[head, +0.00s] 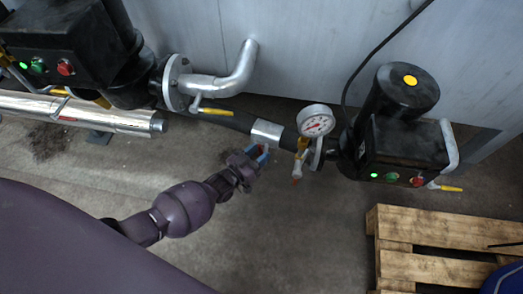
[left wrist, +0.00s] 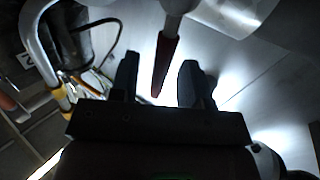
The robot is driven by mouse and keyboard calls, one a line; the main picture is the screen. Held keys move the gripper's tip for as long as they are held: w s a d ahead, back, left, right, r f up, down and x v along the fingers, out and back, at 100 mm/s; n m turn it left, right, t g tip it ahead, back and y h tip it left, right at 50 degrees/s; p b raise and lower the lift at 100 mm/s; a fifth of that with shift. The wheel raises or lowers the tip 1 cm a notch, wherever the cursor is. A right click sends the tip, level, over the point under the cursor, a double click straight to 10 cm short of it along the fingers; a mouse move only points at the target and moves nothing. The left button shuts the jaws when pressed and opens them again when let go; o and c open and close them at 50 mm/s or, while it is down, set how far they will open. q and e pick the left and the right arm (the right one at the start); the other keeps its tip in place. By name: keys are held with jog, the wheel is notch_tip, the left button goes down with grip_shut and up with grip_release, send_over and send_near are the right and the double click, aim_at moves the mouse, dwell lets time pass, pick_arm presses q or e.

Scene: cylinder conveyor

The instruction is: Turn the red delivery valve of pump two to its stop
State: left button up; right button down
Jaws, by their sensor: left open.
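The red valve handle (head: 296,180) hangs down below the pressure gauge (head: 318,121), on the pipe beside the right-hand black pump (head: 390,135). In the left wrist view the red handle (left wrist: 165,65) points down, its tip showing between my two fingers. My left gripper (head: 263,153) is open and empty, just left of the handle in the head view, with a small gap between them. Its fingers also show in the left wrist view (left wrist: 160,82). I cannot tell how far the handle lies beyond the fingertips. My right gripper is not in view.
A wooden pallet (head: 425,265) lies at the lower right. Another black pump (head: 75,50) and a silver pipe (head: 80,112) are at the left. A yellow lever (head: 215,111) sits on the pipe there. A grey wall stands behind. The floor below the gripper is clear.

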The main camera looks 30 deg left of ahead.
pick_arm(q)
jog(key=shift+w+d, duration=0.15)
jog(key=shift+w, duration=0.4)
grip_shut()
